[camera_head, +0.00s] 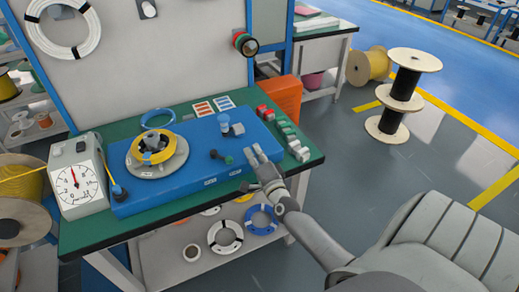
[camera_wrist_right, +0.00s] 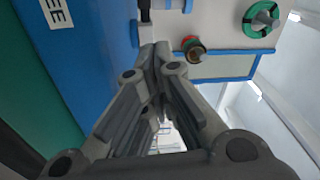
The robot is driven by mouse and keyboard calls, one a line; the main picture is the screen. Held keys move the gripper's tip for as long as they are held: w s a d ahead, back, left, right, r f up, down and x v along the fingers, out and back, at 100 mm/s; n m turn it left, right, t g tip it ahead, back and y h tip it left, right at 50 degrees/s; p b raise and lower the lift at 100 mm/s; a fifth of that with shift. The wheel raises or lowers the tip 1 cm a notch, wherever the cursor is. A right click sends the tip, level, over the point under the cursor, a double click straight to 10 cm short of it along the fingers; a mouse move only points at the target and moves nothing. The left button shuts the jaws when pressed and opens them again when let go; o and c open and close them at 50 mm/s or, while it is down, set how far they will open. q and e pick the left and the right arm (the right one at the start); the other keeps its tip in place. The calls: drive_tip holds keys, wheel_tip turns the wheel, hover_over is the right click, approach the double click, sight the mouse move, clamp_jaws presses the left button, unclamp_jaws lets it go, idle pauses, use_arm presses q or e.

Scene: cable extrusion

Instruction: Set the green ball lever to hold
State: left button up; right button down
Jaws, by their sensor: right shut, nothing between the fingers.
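The green ball lever (camera_head: 228,160) is on the top of the blue machine housing (camera_head: 185,189), its dark arm running from a dark pivot to the small green ball at its right end. My right gripper (camera_head: 261,150) is just to the right of the ball, over the right part of the housing, apart from the ball in the picture. It is shut and empty; its fingers (camera_wrist_right: 160,55) meet in the right wrist view. White labels (camera_head: 210,182) lie along the housing's front edge. The wrist view shows letters ending "EE" (camera_wrist_right: 61,13) on blue. The lever is not visible there. My left gripper is not in view.
A yellow cable coil (camera_head: 155,150) sits on a round plate on the housing. A white dial gauge (camera_head: 77,182) stands at the left. A blue-topped knob (camera_head: 224,122) rises behind the lever. Several small grey and green blocks (camera_head: 288,136) line the green table's right side.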

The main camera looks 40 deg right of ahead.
drive_tip(key=shift+x, duration=0.85)
drive_tip(key=a, duration=0.2)
drive_tip(key=shift+s+a+f+p, duration=0.2)
drive_tip(key=shift+a+f+p, duration=0.1)
drive_tip(key=shift+a+p, duration=0.1)
drive_tip(key=shift+a+f, duration=0.1)
drive_tip(key=shift+a, duration=0.5)
drive_tip(key=shift+s, duration=0.1)
